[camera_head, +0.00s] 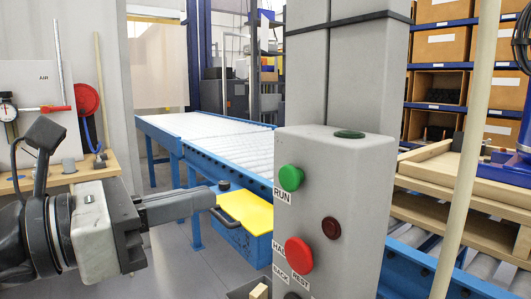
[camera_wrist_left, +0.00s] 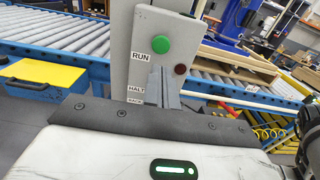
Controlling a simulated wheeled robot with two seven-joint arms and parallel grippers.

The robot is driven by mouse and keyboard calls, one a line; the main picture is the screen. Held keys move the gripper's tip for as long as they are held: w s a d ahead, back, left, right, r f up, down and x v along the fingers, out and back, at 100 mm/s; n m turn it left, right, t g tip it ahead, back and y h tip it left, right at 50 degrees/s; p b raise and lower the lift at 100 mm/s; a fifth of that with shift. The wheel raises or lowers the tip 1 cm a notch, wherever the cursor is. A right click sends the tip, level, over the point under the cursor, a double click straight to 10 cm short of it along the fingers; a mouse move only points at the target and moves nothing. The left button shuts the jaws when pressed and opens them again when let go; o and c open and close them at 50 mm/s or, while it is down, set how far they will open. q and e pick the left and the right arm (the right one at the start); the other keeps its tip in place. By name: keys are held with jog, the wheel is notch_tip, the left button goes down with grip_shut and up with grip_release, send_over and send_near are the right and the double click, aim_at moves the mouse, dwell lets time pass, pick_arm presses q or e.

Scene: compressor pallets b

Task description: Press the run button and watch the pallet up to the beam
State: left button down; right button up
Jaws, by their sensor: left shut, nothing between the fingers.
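The green run button (camera_head: 290,178), labelled RUN, is on the front of a grey control post (camera_head: 345,190); it also shows in the left wrist view (camera_wrist_left: 161,44). My left gripper (camera_head: 226,186) is shut and empty, pointing at the post from the left, apart from the button in the head view. In the left wrist view its fingers (camera_wrist_left: 162,84) appear below the button and hide the red button. A wooden pallet (camera_head: 467,207) is on the conveyor at the right, partly behind the post. I cannot make out the beam. My right gripper is not in view.
A red button (camera_head: 298,254) and a dark red lamp (camera_head: 331,228) sit below the run button. A blue roller conveyor (camera_head: 215,130) runs behind the post. A yellow-topped blue box (camera_head: 247,212) is left of it. A pale pole (camera_head: 466,150) stands at right.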

aim_at(286, 179)
pick_arm(q)
jog(key=p+x, duration=0.5)
jog(key=x, duration=0.5)
jog(key=shift+s+d, duration=0.1)
jog(key=shift+s, duration=0.05)
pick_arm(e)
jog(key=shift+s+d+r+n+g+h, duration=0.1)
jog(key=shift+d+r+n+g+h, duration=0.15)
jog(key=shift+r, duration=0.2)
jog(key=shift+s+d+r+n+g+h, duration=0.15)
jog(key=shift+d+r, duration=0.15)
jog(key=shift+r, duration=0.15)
